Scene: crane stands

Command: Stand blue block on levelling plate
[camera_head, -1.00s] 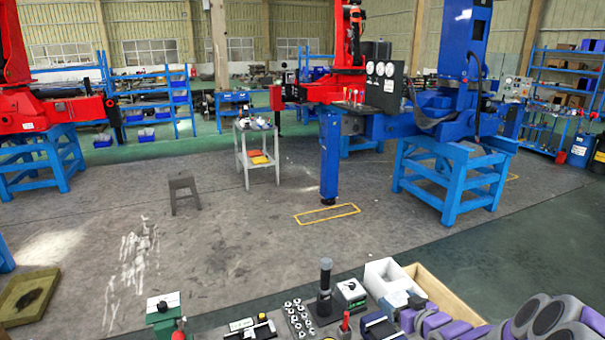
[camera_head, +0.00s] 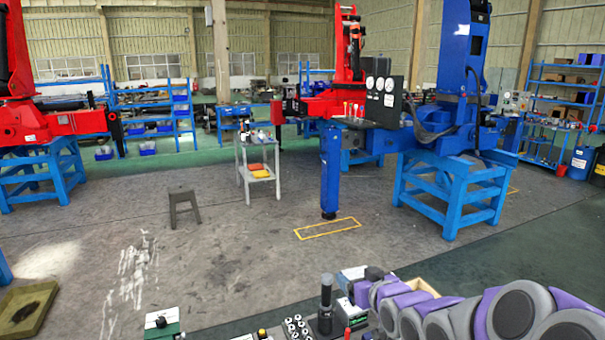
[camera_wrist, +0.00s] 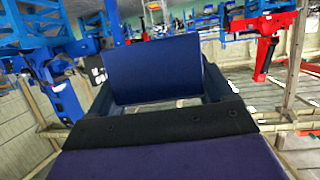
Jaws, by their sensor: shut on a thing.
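The blue block (camera_wrist: 155,70) fills the middle of the wrist view, with a broad flat dark-blue face. My gripper (camera_wrist: 158,88) is shut on it; dark jaw parts show on both sides and below the block. The block appears off any surface, with the hall behind it. In the head view my purple and grey arm reaches over the bench from the lower right, and I cannot clearly make out the gripper or block there. I cannot identify the levelling plate for certain in either view.
On the bench in the head view stand a black upright cylinder (camera_head: 326,291), a red-topped part (camera_head: 347,333), several small metal pieces (camera_head: 296,326) and a green box with a white top (camera_head: 162,323). A wooden tray (camera_head: 423,287) is mostly behind my arm. Open floor lies beyond.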

